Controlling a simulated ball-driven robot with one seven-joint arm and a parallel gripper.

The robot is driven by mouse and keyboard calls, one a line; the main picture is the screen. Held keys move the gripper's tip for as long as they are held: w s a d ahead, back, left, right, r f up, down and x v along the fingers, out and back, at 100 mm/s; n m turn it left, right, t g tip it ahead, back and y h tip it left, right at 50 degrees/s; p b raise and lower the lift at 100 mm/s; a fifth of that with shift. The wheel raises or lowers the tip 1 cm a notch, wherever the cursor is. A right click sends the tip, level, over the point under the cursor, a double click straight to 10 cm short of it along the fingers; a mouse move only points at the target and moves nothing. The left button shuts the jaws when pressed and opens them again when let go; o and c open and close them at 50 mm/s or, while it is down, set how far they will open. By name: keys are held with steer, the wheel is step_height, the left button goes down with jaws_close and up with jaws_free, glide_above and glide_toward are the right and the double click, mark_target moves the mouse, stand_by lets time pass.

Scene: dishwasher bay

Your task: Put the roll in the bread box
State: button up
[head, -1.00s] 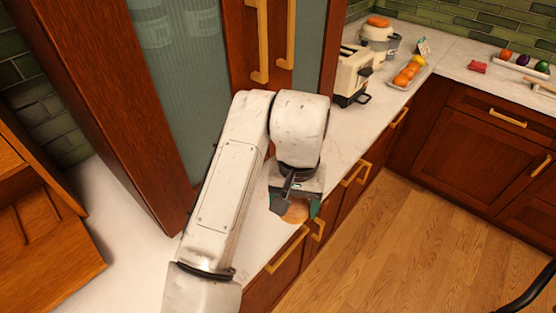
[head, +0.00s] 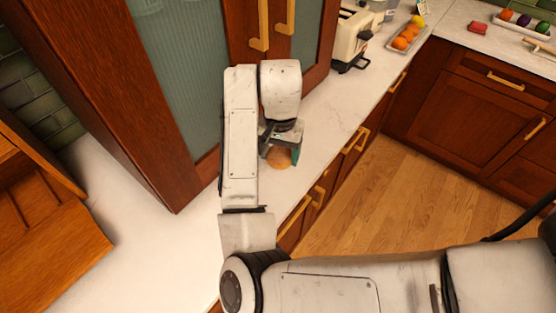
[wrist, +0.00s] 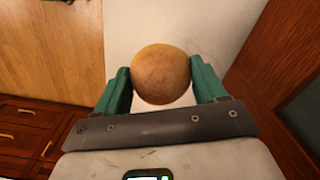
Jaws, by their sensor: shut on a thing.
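The round golden-brown roll (head: 279,158) is between the green fingers of my gripper (head: 281,151), over the white counter. In the wrist view the roll (wrist: 162,73) sits between both fingertips, and my gripper (wrist: 162,84) is shut on it. How high the roll is above the counter is hard to tell. At the left edge of the head view stands a wooden box (head: 50,255), which looks like the bread box, with a flat wooden panel lying out toward the counter. Its inside is mostly hidden by the picture edge.
A tall wooden cabinet with glass doors (head: 175,80) stands between the box and my gripper. The counter (head: 160,255) in front of the box is clear. A toaster (head: 350,38) and a tray of fruit (head: 392,45) stand farther back.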

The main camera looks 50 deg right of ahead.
mark_target(278, 160)
steer(key=shift+w+d+f, duration=0.3)
steer(key=shift+w+f, duration=0.15)
steer(key=shift+f, duration=0.15)
steer(key=f, duration=0.1)
steer(key=f+p, duration=0.1)
steer(key=shift+w+d+f, duration=0.1)
steer(key=shift+w+f, duration=0.1)
steer(key=shift+f, duration=0.65)
steer(key=shift+f, duration=0.2)
steer(key=o, duration=1)
